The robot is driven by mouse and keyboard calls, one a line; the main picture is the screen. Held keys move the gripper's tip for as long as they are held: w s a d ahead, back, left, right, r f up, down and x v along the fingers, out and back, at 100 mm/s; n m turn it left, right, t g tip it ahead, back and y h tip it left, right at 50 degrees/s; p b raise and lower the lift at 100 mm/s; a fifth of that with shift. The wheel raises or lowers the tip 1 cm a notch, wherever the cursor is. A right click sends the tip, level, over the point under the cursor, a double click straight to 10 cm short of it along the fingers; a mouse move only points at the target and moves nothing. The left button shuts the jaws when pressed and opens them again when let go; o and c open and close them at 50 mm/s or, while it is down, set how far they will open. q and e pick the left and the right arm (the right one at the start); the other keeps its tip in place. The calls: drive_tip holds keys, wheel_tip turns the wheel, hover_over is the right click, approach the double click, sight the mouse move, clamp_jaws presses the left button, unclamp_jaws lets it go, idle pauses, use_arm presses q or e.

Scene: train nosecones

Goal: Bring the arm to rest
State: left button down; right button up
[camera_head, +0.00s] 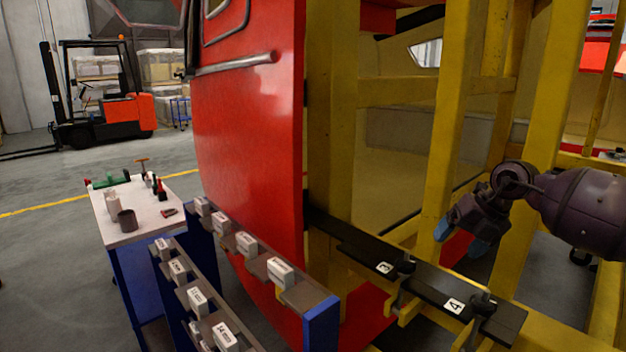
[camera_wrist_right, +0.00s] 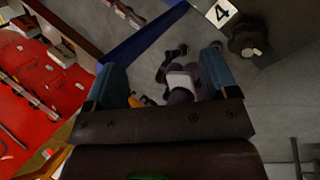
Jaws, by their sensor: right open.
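My right arm comes in from the right in the head view. Its gripper (camera_head: 460,238) has blue fingertips and hangs in front of the yellow frame (camera_head: 455,140), above and beyond the black plates marked 3 (camera_head: 362,258) and 4 (camera_head: 452,291). In the right wrist view the two blue fingers of this gripper (camera_wrist_right: 165,85) stand wide apart with nothing held between them. Plate 4's label (camera_wrist_right: 221,12) shows at the top right there, apart from the fingers. My left gripper is in neither view.
A red train nosecone panel (camera_head: 245,130) stands left of the yellow frame. Racks with small labelled white boxes (camera_head: 281,272) stand in front of it. A blue-sided table (camera_head: 135,222) holds tools and a cup. An orange forklift (camera_head: 100,100) is far left, with open floor before it.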

drive_tip(key=a+r+m+t+y, duration=0.2)
drive_tip(key=a+r+t+y, duration=0.15)
drive_tip(key=a+y, duration=0.35)
drive_tip(key=a+r+m+t+y, duration=0.25)
drive_tip(key=a+t+y, duration=0.2)
drive_tip(key=a, duration=0.55)
drive_tip(key=s+d+f+m+t+h, duration=0.2)
drive_tip(key=s+d+f+m+h, duration=0.15)
drive_tip(key=f+m, duration=0.35)
drive_tip(key=s+d+f+m+t+h, duration=0.2)
drive_tip(key=f+m+h, duration=0.2)
drive_tip(key=f+m, duration=0.3)
drive_tip(key=s+d+f+m+t+h, duration=0.2)
drive_tip(key=s+d+f+m+h, duration=0.15)
drive_tip(key=f+m, duration=0.3)
drive_tip(key=s+d+f+m+g+h, duration=0.2)
drive_tip(key=s+f+m, duration=0.2)
drive_tip(key=s+f, duration=0.5)
drive_tip(key=s+d+f+m+g+h, duration=0.2)
drive_tip(key=s+f+m+g+h, duration=0.1)
drive_tip(key=s+f, duration=0.7)
drive_tip(key=s+m, duration=0.1)
drive_tip(key=s, duration=0.3)
drive_tip(key=shift+s+d+f, duration=0.25)
drive_tip(key=shift+s+f, duration=0.05)
drive_tip(key=shift+s, duration=0.05)
